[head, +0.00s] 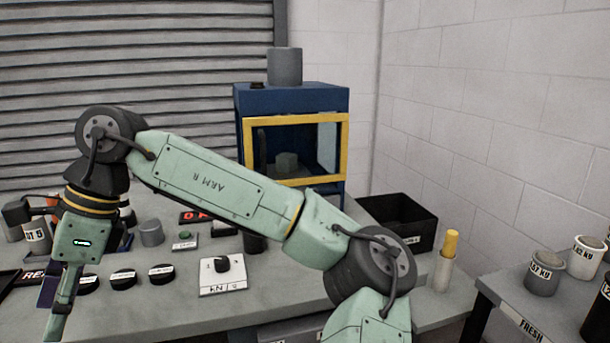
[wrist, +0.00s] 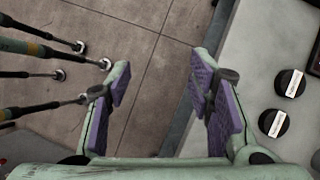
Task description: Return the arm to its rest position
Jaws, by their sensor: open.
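My arm stretches across the head view, from the lower right up and over to the left. Nothing is between the fingers. Below them are the tiled floor (wrist: 130,45) and, to the right, the edge of the grey bench (wrist: 245,50). The gripper touches nothing that I can see.
Black labelled discs (head: 123,276) lie on the bench near my gripper. A white dial box (head: 222,275), a blue cabinet with a yellow frame (head: 290,97) and a black bin (head: 405,215) stand further right. A side table (head: 500,290) holds labelled canisters.

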